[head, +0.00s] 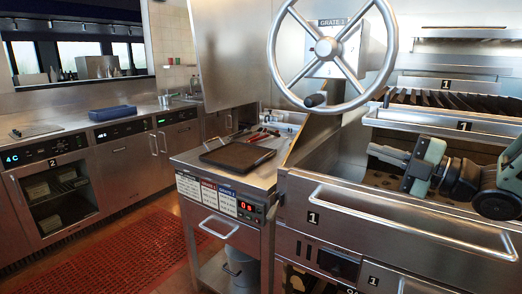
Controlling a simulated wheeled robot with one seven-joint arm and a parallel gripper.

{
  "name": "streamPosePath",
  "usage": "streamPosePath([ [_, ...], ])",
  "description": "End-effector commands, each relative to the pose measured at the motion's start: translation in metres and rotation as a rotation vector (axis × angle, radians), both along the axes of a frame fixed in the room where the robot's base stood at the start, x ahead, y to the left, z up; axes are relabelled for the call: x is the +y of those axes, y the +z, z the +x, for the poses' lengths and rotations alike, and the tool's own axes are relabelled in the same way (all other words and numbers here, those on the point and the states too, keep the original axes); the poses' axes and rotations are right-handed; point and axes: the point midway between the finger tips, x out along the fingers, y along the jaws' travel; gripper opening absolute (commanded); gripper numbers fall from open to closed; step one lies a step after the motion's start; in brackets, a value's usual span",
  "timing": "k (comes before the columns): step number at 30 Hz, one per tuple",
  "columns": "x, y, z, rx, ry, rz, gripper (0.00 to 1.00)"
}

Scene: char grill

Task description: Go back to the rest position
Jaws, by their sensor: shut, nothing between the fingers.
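My arm reaches in from the right edge over the open top of the grill (302,178) marked 1. My gripper (374,151) is at the left end of the arm, above the grill's front well. It looks shut and empty, and it points left. The fine shape of its fingertips is too small to make out.
A handwheel (325,48) stands above the grill's left side. A steel cart (205,172) with a dark tray (237,157) and red-handled tools (262,134) is left of the grill. A blue case (112,112) lies on the back counter. Red floor mat (140,250) is clear.

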Motion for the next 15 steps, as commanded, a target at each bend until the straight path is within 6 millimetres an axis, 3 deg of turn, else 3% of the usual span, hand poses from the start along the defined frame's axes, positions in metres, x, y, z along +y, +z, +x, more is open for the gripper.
streamPosePath([
  [1,0.019,-0.007,0.007,0.087,-0.021,-0.016,0.00],
  [3,0.039,-0.022,0.015,0.231,-0.081,-0.029,0.00],
  [8,0.074,-0.057,0.014,0.569,-0.243,-0.033,0.00],
  [11,0.092,-0.079,-0.003,0.780,-0.354,-0.021,0.00],
  [15,0.112,-0.108,-0.047,1.073,-0.524,0.001,0.00],
])
